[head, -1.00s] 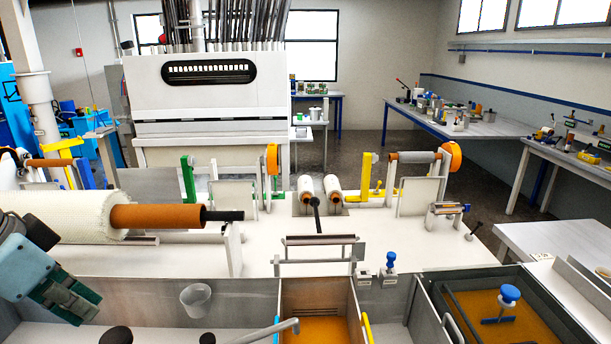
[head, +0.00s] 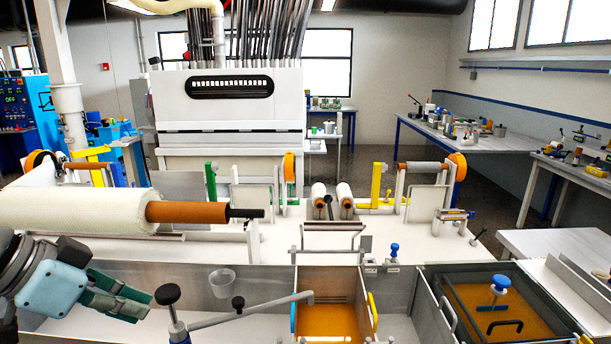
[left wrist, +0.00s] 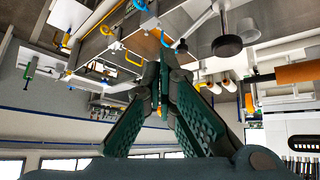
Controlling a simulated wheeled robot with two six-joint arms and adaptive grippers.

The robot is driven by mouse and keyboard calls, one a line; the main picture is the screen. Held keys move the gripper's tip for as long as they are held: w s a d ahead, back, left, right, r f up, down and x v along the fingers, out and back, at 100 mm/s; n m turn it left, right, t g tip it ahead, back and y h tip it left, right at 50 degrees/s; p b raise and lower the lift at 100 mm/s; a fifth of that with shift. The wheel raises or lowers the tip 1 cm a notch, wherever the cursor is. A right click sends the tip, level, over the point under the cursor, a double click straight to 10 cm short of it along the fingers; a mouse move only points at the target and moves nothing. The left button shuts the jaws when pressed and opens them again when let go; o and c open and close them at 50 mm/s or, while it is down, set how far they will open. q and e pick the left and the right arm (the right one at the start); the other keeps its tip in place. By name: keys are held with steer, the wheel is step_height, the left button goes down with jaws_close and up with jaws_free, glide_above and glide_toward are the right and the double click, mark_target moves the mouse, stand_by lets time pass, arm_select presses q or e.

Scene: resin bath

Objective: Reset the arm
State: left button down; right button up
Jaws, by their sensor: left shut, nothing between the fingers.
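My left gripper (head: 134,304) is at the lower left of the head view, in front of the white fibre roll. Its green fingers are shut and hold nothing. The left wrist view shows the closed fingertips (left wrist: 158,62) meeting, with the scene upside down behind them. In the head view, the black-knobbed lever (head: 169,310) stands just right of the fingertips, apart from them as far as I can tell. My right gripper does not show.
The resin bath (head: 328,258) with amber resin lies at the bottom centre. A large white roll (head: 75,209) on an orange core crosses the left. A second amber tank (head: 440,312) is at the lower right.

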arm_select(q)
steer(key=w+a+f+n+t, duration=0.2)
steer(key=w+a+f+t, duration=0.2)
steer(key=w+f+t, duration=0.45)
steer(key=s+a+f+n+t+y, duration=0.2)
steer(key=s+a+f+y, duration=0.35)
steer(key=a, duration=0.25)
steer(key=s+d+f+n+g+y, duration=0.3)
steer(key=s+f+n+g, duration=0.15)
steer(key=f, duration=0.65)
steer(key=s+d+f+m+g+h, duration=0.1)
steer(key=s+d+f+g, duration=0.35)
steer(key=s+f, duration=0.3)
steer(key=s+d+f+m+g+h, duration=0.1)
steer(key=s+d+f+g, duration=0.3)
steer(key=s+d+f, duration=0.4)
steer(key=s+a+f+b, duration=0.2)
steer(key=f, duration=0.8)
steer(key=s+a+f+b, duration=0.1)
steer(key=a+f, duration=0.1)
steer(key=f, duration=0.8)
steer(key=s+f+g+b, duration=0.2)
steer(key=s+f, duration=1.1)
steer(key=s, duration=0.1)
steer(key=shift+a+f+n, duration=0.35)
steer(key=shift+a+f, duration=0.05)
steer(key=shift+a, duration=0.05)
